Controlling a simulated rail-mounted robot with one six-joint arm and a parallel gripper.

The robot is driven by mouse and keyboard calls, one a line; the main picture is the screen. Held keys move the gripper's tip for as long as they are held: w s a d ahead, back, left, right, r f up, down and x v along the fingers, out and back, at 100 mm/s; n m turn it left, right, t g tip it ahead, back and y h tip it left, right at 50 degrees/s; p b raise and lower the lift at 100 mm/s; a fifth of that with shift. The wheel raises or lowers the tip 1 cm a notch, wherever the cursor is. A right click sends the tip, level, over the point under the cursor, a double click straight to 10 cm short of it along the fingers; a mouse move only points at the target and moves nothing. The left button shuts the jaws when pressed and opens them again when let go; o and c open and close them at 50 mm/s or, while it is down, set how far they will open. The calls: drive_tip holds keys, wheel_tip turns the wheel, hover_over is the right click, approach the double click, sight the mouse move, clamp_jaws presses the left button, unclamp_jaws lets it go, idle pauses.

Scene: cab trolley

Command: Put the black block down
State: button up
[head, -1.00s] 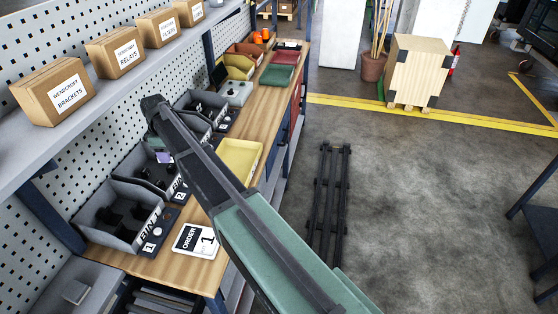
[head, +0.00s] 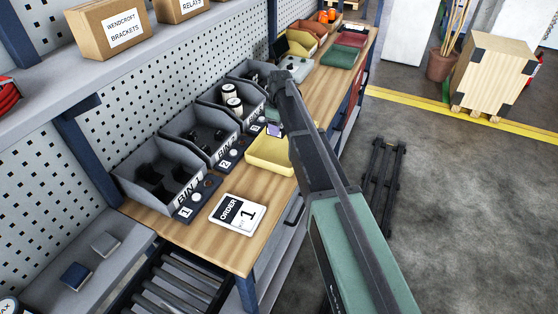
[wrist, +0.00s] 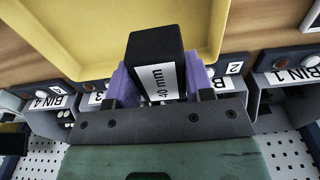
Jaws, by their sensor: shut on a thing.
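The black block (wrist: 154,46) has a white "40 mm" label. In the wrist view my gripper (wrist: 158,80) is shut on it, with a purple finger on each side. The yellow tray (wrist: 60,30) lies beyond the block in that view, and the block overlaps its floor. In the head view my gripper (head: 274,130) is at the back edge of the yellow tray (head: 268,162), near the bin fronts. My arm hides part of the tray, and I cannot make out the block there.
Bin 1 (head: 130,185) and bin 2 (head: 172,138) stand behind the tray, with more bins further along. An order card (head: 238,214) lies on the wooden bench top (head: 215,250). A green tray (head: 338,54) and a red tray (head: 352,39) are further back.

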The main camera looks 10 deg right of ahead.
sight(277, 154)
wheel_tip(277, 154, down, 10)
drive_tip(key=b, duration=0.7)
drive_tip(key=shift+f+b, duration=0.1)
drive_tip(key=shift+b, duration=0.2)
drive_tip(key=shift+r, duration=0.3)
drive_tip(key=shift+f, duration=0.2)
drive_tip(key=o, duration=1)
drive_tip(key=shift+r, duration=0.1)
drive_tip(key=r+p, duration=1.2)
drive_tip(key=shift+s+d+r+p, duration=0.2)
drive_tip(key=shift+d+p, duration=0.1)
drive_tip(key=shift+p, duration=0.1)
drive_tip(key=s+m, duration=0.3)
drive_tip(key=s, duration=0.7)
drive_tip(key=s+m, duration=0.4)
drive_tip(key=s, duration=0.7)
drive_tip(key=s+m, duration=0.3)
drive_tip(key=s, duration=0.8)
drive_tip(key=shift+a+f+m, duration=0.15)
drive_tip(key=shift+a+m, duration=0.1)
drive_tip(key=shift+m, duration=0.05)
